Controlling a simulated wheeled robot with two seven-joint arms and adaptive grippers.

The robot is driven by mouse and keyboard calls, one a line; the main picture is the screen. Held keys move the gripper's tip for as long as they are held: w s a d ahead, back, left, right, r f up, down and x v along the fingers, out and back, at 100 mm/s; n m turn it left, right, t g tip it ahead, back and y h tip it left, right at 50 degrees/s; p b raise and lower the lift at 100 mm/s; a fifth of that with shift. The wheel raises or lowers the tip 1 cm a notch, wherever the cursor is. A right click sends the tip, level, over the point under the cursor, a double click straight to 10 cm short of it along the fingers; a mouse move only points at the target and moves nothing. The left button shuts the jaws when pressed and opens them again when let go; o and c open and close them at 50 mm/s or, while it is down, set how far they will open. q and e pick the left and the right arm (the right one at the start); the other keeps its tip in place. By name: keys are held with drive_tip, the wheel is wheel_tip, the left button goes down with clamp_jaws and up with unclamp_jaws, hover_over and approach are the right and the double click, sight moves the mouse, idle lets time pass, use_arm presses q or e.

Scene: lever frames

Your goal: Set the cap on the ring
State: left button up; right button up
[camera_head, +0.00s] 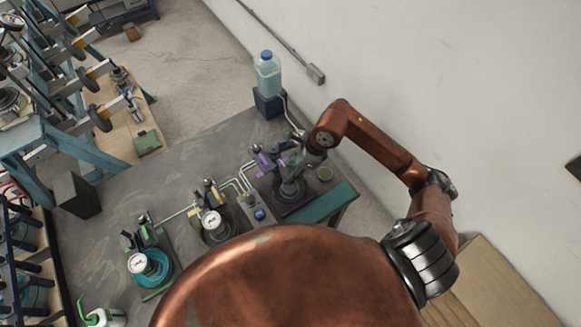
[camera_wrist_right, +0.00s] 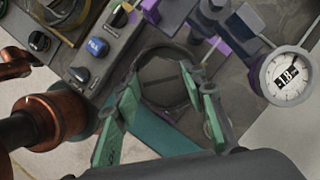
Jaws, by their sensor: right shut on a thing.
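My right gripper (camera_head: 292,182) is over the right-hand station on the grey bench, fingers down. In the right wrist view its two green-padded fingers (camera_wrist_right: 165,112) stand well apart, on either side of a dark round piece (camera_wrist_right: 165,78), which I take to be the cap. The gripper is shut on it. The ring cannot be told apart from this dark piece; it may be hidden beneath it. I cannot tell whether the cap touches the station. My left gripper is not in view.
A white dial gauge (camera_head: 212,221) stands on the middle station, another (camera_head: 138,263) on the left station. A control box with a blue knob (camera_wrist_right: 97,46) sits beside the right station.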

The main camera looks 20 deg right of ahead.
sight(291, 186)
drive_tip(key=shift+f+b, duration=0.85)
drive_tip(key=shift+f, duration=1)
drive_tip(key=shift+f+b, duration=1.9)
drive_tip(key=shift+f, duration=0.05)
drive_tip(key=shift+b, duration=0.45)
drive_tip(key=shift+f, duration=0.1)
drive_tip(key=o, duration=1.5)
